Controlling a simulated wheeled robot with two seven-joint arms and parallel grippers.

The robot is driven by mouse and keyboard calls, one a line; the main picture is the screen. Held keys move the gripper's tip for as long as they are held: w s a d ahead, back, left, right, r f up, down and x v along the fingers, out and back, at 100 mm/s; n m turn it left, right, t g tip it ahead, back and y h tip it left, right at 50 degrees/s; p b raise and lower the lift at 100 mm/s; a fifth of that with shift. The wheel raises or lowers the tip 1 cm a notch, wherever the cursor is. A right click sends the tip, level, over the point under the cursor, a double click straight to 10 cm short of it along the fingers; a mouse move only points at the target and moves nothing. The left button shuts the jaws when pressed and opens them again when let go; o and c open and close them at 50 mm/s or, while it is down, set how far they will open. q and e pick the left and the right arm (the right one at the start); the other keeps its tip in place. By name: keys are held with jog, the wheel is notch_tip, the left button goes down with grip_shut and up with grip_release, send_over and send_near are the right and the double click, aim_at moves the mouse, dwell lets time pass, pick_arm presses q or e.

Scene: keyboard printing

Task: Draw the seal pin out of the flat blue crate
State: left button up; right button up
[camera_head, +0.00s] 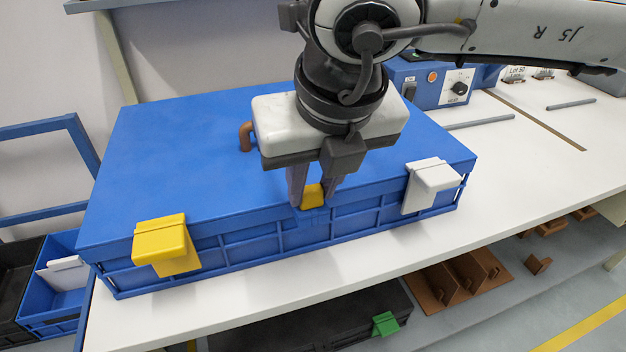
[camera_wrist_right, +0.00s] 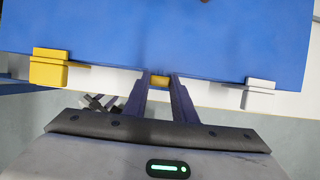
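The flat blue crate (camera_head: 190,140) lies closed on the white bench. The seal pin (camera_head: 313,198) shows as a small yellow head at the middle of its front edge, and it also shows in the right wrist view (camera_wrist_right: 160,83). My right gripper (camera_head: 314,200) points down at that edge, with one dark finger on each side of the yellow head. In the right wrist view its fingers (camera_wrist_right: 160,86) appear to touch both sides of the head. The pin's shaft is hidden. My left gripper is in neither view.
A yellow clip (camera_head: 160,240) and a white clip (camera_head: 432,180) sit on the crate's front edge, left and right of the pin. A brown hook (camera_head: 246,136) stands by the lid behind my gripper. A blue control box (camera_head: 436,82) stands behind right. The bench's right side (camera_head: 530,160) is mostly clear.

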aim_at(313, 191)
jog(key=shift+c, duration=0.6)
jog(key=o, duration=0.4)
grip_shut()
jog(key=shift+r, duration=0.1)
jog(key=shift+r, duration=0.1)
jog(key=shift+r+p, duration=0.4)
jog(key=shift+r, duration=1.3)
jog(key=shift+r+p, duration=0.65)
jog(key=shift+r, duration=1.35)
